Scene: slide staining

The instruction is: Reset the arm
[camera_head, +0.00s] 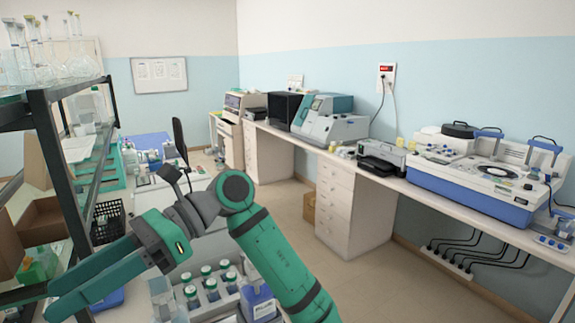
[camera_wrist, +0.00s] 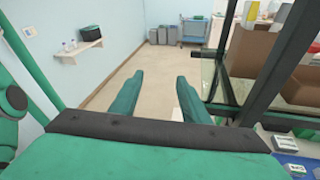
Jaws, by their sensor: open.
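My gripper (camera_head: 64,298) is at the lower left of the head view, at the end of my bent green and grey arm. Its long green fingers point left, toward the black-framed shelf. In the wrist view the two fingers of my gripper (camera_wrist: 160,82) stand apart with nothing between them, and floor shows through the gap. No held object shows in either view.
A black-framed shelf (camera_head: 55,165) with glassware and boxes stands close on the left. A long counter (camera_head: 400,180) with lab machines runs along the right wall. Open floor (camera_head: 290,215) lies between.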

